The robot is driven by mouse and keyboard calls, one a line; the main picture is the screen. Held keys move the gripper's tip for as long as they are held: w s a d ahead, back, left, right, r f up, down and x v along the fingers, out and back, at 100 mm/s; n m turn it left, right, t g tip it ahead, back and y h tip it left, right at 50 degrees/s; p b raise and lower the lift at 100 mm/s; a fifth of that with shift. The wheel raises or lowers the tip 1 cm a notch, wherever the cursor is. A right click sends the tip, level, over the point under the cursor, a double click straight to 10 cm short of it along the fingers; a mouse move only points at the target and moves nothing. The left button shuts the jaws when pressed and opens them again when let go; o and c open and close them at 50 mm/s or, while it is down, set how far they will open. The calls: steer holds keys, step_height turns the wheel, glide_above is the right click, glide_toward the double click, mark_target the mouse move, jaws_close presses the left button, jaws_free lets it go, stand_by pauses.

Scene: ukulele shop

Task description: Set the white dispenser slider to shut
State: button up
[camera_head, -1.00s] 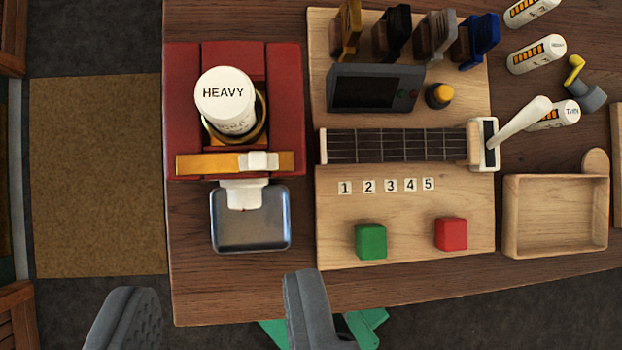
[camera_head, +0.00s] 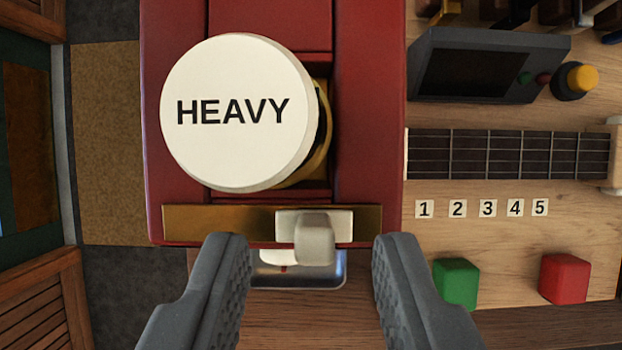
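The red dispenser (camera_head: 368,120) stands in the upper middle, with a brass strip (camera_head: 215,222) across its front. The white slider (camera_head: 315,238) sits on the strip, right of the strip's middle. A white canister marked HEAVY (camera_head: 240,150) stands in the dispenser's top. My gripper (camera_head: 310,250) is open, its two grey fingers on either side of the slider with a gap on both sides. No contact with the slider shows. Below the strip, the dispenser's white spout (camera_head: 277,257) is partly hidden behind the slider.
A metal tray (camera_head: 320,282) lies under the spout, partly visible.

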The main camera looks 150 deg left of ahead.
steer(key=shift+x, duration=0.9)
steer(key=shift+s, duration=0.1)
jaws_close()
steer(key=shift+w+a+b, duration=0.65)
steer(key=shift+w+a, duration=0.3)
steer(key=shift+a, duration=0.3)
steer(key=shift+w+a, duration=0.2)
steer(key=shift+a, duration=0.15)
steer(key=shift+r, duration=0.1)
